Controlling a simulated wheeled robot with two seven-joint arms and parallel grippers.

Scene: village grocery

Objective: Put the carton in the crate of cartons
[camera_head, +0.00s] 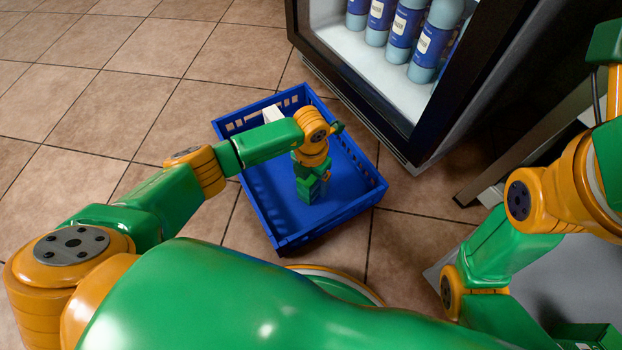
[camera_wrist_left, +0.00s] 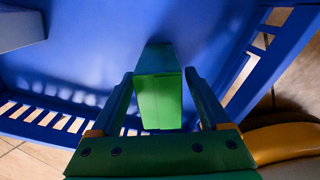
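The blue crate (camera_head: 262,215) stands on the tiled floor, and its wall shows in the left wrist view (camera_wrist_left: 25,118). A white carton (camera_head: 272,113) is in its far left corner and shows as a grey block in the wrist view (camera_wrist_left: 16,28). My left gripper (camera_head: 309,188) points down inside the crate, near the middle. In the wrist view a green carton (camera_wrist_left: 159,100) is between the two open fingers (camera_wrist_left: 160,75), with narrow gaps on both sides. Whether its base touches the crate floor is hard to tell.
A dark-framed cooler (camera_head: 375,118) with several blue-labelled bottles (camera_head: 408,28) stands close behind the crate to the right. Most of the crate's blue floor (camera_head: 345,180) is bare. The tiled floor (camera_head: 110,110) to the left is clear.

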